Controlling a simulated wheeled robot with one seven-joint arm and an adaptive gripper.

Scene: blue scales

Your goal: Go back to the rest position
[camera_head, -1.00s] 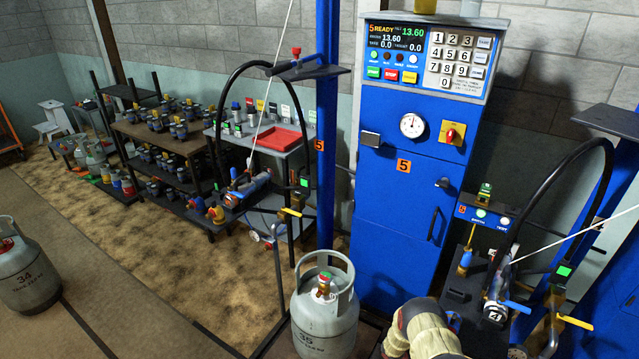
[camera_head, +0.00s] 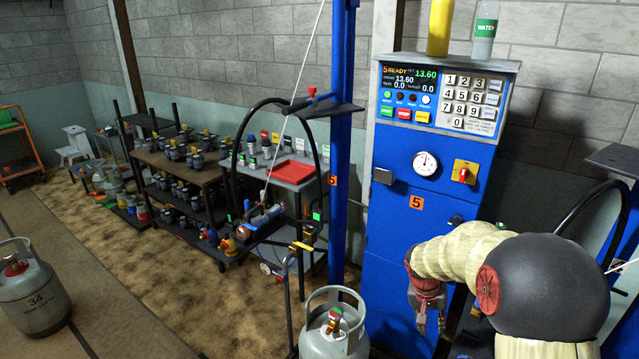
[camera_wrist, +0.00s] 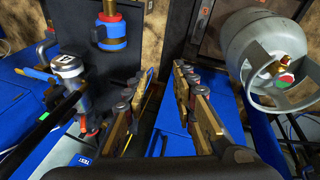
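My gripper (camera_head: 430,318) hangs at the end of my raised arm in front of the blue scale cabinet (camera_head: 400,240), at the lower right of the head view. In the wrist view my gripper (camera_wrist: 167,75) has its two fingers apart, with nothing between them. A grey gas cylinder (camera_head: 318,345) with a green and red valve stands to the left of the gripper in the head view. A grey cylinder also shows at the right of the wrist view (camera_wrist: 262,45), apart from the fingers.
Another cylinder marked 34 (camera_head: 35,295) stands at the left. A blue post (camera_head: 343,130) rises beside the cabinet. A yellow bottle (camera_head: 439,28) and a water bottle (camera_head: 484,30) stand on the cabinet. Racks of valves (camera_head: 175,170) line the wall. The floor at the left is mostly clear.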

